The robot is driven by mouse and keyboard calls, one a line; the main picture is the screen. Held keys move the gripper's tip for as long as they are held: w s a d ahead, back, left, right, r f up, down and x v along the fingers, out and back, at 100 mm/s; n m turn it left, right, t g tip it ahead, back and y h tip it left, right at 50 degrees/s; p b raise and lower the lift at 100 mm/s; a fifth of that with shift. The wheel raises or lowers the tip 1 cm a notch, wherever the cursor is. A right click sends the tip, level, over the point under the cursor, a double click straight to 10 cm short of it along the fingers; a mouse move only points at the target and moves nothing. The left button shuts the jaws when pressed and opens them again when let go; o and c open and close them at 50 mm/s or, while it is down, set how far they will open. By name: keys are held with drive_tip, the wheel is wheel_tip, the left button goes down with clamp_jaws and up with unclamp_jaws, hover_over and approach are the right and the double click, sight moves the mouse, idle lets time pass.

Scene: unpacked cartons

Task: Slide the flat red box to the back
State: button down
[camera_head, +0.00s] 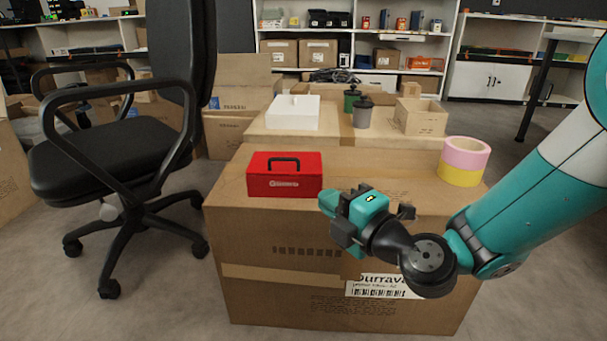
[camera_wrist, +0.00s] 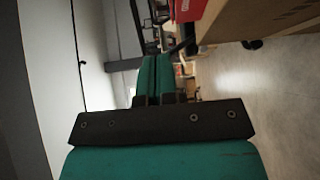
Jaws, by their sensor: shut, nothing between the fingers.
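The flat red box (camera_head: 270,184) with a black handle on top sits on the near left of the large front carton (camera_head: 300,225). A red part of it shows at the top of the wrist view (camera_wrist: 188,9). My gripper (camera_head: 326,203) is just right of and in front of the box, pointing left. It also shows in the wrist view (camera_wrist: 156,70), its teal fingers together with nothing between them. It appears apart from the box, though the exact gap is hard to judge.
A pink and yellow roll stack (camera_head: 464,162) stands at right. An office chair (camera_head: 120,150) is at left. Carton top behind the red box is clear.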

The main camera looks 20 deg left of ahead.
sight(303, 182)
drive_tip(key=x, duration=0.3)
drive_tip(key=w+x, duration=0.1)
drive_tip(key=x, duration=0.2)
drive_tip(key=d+p+x, duration=0.1)
drive_tip(key=x, duration=0.3)
drive_tip(key=shift+w, duration=0.45)
drive_tip(key=shift+w+a, duration=0.1)
drive_tip(key=shift+w, duration=0.4)
drive_tip(key=shift+r, duration=0.1)
